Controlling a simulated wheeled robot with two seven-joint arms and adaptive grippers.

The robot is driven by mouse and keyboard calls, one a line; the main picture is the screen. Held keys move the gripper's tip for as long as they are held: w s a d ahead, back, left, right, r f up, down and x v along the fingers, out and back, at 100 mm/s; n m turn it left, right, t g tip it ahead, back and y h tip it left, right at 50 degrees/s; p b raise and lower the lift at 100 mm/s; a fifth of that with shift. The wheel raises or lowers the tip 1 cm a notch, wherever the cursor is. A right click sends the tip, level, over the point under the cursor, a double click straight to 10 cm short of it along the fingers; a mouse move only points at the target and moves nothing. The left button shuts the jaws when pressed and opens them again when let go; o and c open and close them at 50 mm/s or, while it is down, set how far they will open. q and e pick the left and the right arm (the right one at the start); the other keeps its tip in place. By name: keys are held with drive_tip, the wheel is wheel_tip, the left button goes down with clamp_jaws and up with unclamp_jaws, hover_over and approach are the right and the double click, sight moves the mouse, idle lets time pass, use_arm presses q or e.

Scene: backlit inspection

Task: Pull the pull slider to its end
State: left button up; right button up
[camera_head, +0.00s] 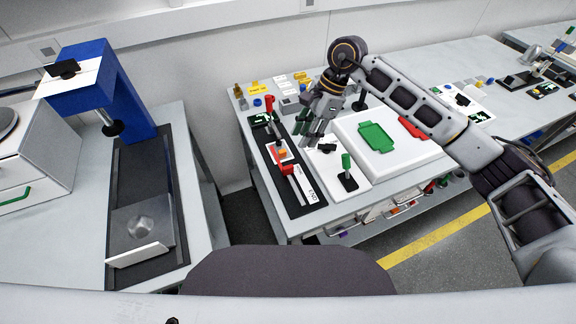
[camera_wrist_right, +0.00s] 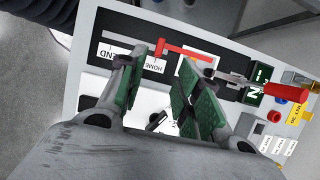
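The pull slider (camera_head: 287,170) is a red piece on a long black panel (camera_head: 308,211) on the right-hand table. In the right wrist view the red slider (camera_wrist_right: 186,51) sits by the HOME label (camera_wrist_right: 155,64). The END label (camera_wrist_right: 106,53) is farther left along the grey track. My right gripper (camera_head: 313,137) is above the panel's right side. In the right wrist view its green-padded fingers (camera_wrist_right: 158,72) are apart with nothing gripped. The slider's near end appears between the fingertips; I cannot tell if they touch it. My left gripper is not in view.
A red-handled lever (camera_wrist_right: 288,92) stands at the panel's far end. A white board with a green plate (camera_head: 377,136) and a small green-topped joystick (camera_head: 346,168) are to the right. A blue press (camera_head: 117,85) stands on the left table.

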sight(288, 167)
drive_tip(key=p+x, duration=0.2)
drive_tip(key=x, duration=1)
drive_tip(key=shift+s+a+f, duration=0.15)
drive_tip(key=shift+a+f, duration=0.1)
drive_tip(key=shift+f, duration=0.05)
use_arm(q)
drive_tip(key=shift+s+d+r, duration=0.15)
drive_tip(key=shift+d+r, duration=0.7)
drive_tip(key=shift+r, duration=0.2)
use_arm(e)
drive_tip(key=shift+a+f, duration=0.15)
drive_tip(key=shift+f, duration=0.35)
clamp_jaws()
